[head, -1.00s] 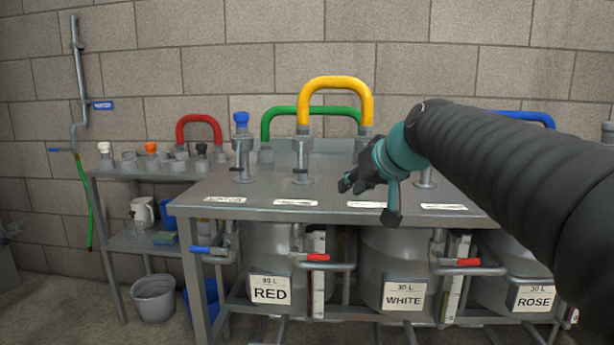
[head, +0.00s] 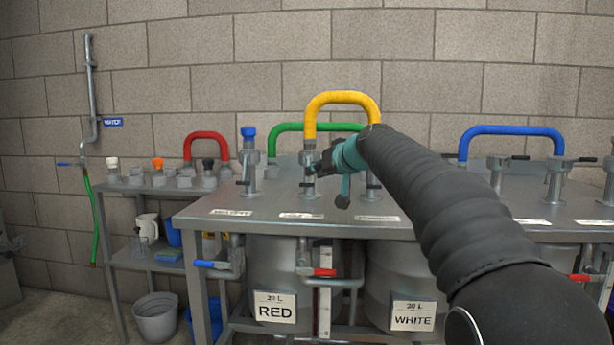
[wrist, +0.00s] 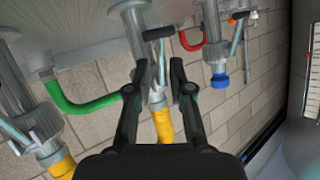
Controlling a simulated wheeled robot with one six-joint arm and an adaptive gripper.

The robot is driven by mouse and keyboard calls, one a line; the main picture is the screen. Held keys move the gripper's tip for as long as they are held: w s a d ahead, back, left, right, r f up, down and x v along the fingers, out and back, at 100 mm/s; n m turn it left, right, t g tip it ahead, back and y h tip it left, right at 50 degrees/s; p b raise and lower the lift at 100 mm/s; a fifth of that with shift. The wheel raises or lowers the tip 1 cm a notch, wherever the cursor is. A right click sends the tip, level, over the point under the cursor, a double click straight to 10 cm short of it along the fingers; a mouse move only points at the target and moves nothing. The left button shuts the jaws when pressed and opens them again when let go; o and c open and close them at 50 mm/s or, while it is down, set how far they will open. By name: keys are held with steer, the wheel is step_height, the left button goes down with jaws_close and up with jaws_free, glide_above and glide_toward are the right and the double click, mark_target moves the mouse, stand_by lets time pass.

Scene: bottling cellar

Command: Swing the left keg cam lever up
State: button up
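The yellow hose (head: 341,98) arches between two upright couplings on the steel bench top. Its left coupling (head: 309,155) carries a cam lever with a dark tip (head: 304,184), low on its side. My gripper (head: 318,164) is right at this coupling and partly covers it. In the wrist view my gripper (wrist: 157,78) is open, with a finger on either side of the coupling and lever. The lever's black grip (wrist: 158,33) lies just beyond the fingertips. I cannot tell whether a finger touches it. The RED keg (head: 275,270) stands below the bench.
A coupling with a blue cap (head: 248,133) stands left of the yellow hose. A green hose (head: 285,127) is behind, and a blue hose (head: 515,131) is at the right. The WHITE keg (head: 411,285) is below. The front bench top (head: 250,200) is mostly clear.

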mark_target(307, 180)
steer(key=x, duration=0.5)
steer(key=shift+w+a+f, duration=0.1)
steer(key=shift+w+a, duration=0.1)
steer(key=shift+w, duration=0.1)
jaws_close()
